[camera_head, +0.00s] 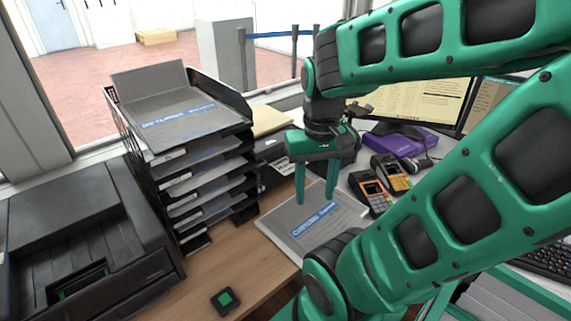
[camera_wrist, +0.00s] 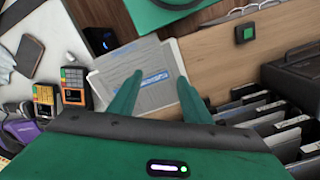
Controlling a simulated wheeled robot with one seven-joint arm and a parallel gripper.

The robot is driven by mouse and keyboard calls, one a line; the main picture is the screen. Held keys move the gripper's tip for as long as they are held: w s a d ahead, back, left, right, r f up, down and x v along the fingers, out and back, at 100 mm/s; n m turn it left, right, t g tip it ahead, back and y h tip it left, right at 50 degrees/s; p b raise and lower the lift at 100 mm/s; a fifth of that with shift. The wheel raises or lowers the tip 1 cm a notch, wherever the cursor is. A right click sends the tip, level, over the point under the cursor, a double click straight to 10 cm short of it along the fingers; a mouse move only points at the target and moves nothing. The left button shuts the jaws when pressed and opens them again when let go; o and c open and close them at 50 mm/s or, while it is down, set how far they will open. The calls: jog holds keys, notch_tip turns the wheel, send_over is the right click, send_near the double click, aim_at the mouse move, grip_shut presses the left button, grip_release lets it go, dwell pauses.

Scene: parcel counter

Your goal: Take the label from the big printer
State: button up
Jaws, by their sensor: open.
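The big black printer (camera_head: 85,225) stands at the left of the counter in the head view. A green patch (camera_head: 80,284) shows in its front recess; I cannot make out a label there. In the wrist view a dark edge of what looks like this printer (camera_wrist: 297,72) shows at the right. My gripper (camera_head: 316,196) is open and empty, pointing down over a grey printed sheet or folder (camera_head: 312,222), well to the right of the printer. In the wrist view the fingers (camera_wrist: 160,85) stand apart over the same sheet. I cannot tell whether the fingertips touch it.
A black tiered paper tray (camera_head: 190,165) stands between the printer and my gripper. A small black pad with a green square (camera_head: 226,299) lies on the wood. Two card terminals (camera_head: 372,192) (camera_head: 392,175), a purple box (camera_head: 400,140) and monitors (camera_head: 420,100) are right. Bare wood lies before the tray.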

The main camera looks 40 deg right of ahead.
jog(key=o, duration=0.5)
jog(key=shift+s+d+r, duration=0.15)
jog(key=shift+s+r, duration=0.2)
jog(key=shift+r, duration=0.1)
jog(key=o, duration=0.5)
jog(key=w+d+r+n, duration=0.2)
jog(key=w+d+r, duration=0.1)
jog(key=w, duration=0.6)
jog(key=shift+d, duration=0.8)
jog(key=w+d+n, duration=0.4)
jog(key=w+d, duration=0.3)
jog(key=w, duration=0.4)
jog(key=shift+s+d+f, duration=0.1)
jog(key=shift+f, duration=2.75)
jog(key=shift+s+f, duration=0.1)
jog(key=shift+f, duration=2.7)
jog(key=c, duration=0.5)
